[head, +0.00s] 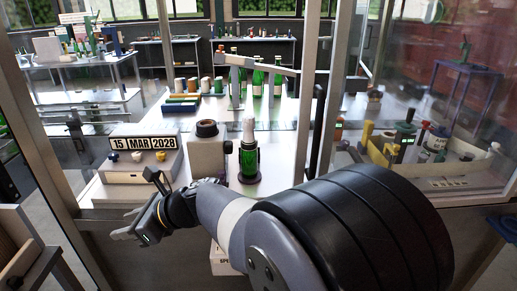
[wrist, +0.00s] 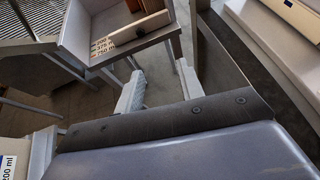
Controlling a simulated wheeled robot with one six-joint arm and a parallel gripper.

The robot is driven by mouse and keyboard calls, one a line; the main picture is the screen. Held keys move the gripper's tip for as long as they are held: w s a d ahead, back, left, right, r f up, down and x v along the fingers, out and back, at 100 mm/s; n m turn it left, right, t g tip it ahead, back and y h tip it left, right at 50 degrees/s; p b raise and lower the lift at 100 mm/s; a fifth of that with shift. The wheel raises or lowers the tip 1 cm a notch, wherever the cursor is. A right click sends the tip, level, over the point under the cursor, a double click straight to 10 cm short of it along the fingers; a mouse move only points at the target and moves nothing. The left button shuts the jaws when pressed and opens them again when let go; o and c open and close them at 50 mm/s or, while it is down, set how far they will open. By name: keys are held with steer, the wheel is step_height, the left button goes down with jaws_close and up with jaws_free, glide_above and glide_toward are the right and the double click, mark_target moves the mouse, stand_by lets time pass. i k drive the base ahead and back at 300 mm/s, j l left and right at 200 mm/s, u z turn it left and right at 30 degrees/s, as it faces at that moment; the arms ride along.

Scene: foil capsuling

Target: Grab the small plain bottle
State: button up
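My gripper (head: 132,226) is at the lower left in the head view, in front of the bench and below the date sign. In the wrist view the two fingers of my gripper (wrist: 160,88) stand apart with nothing between them. A green bottle (head: 248,162) with a white top stands upright in the machine on the bench, right of my gripper and apart from it. Several green bottles (head: 257,82) stand further back, some with labels. I cannot tell which bottle is the small plain one. No bottle shows in the wrist view.
A date box (head: 129,175) reading 15 MAR 2028 stands beyond my gripper. Metal posts (head: 303,90) and clear panels frame the bench.

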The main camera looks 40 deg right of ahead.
mark_target(249, 150)
steer(key=i+j+z, duration=0.1)
steer(key=z, duration=0.3)
steer(key=i+j+z, duration=0.15)
steer(key=z, duration=0.3)
steer(key=j+z, duration=0.2)
steer(key=z, duration=0.2)
steer(key=i+j+z, duration=0.1)
steer(key=j+z, duration=0.15)
steer(key=z, duration=0.2)
steer(key=j+z, duration=0.65)
steer(key=i+l, duration=0.05)
steer(key=l, duration=0.05)
